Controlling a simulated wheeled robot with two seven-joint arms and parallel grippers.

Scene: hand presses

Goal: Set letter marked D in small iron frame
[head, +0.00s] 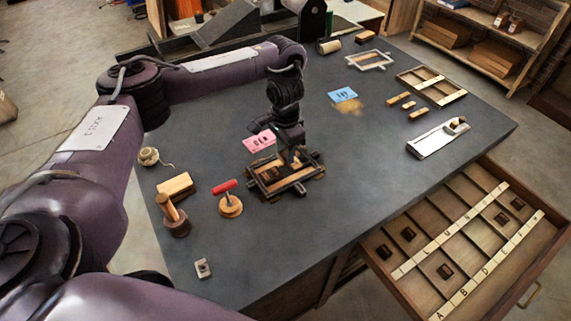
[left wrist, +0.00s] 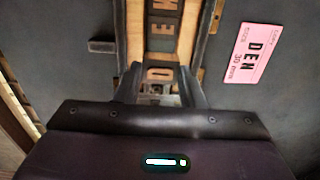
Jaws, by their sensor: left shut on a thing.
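The small iron frame (head: 272,193) lies on the dark bench top, with wood strips inside it. My left gripper (head: 293,160) points down over the frame. In the left wrist view the gripper (left wrist: 160,88) is shut on the letter marked D (left wrist: 158,75). The D is in line with an E block (left wrist: 161,33) and an N block (left wrist: 164,9) between the wood strips. I cannot tell whether the D rests on the bottom. A pink card (head: 259,141) reading DEN lies beside the frame. My right gripper is not in view.
An open drawer (head: 461,250) with labelled compartments and several letter blocks is at the lower right. A blue card (head: 343,95) and a pale frame (head: 369,60) lie farther back.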

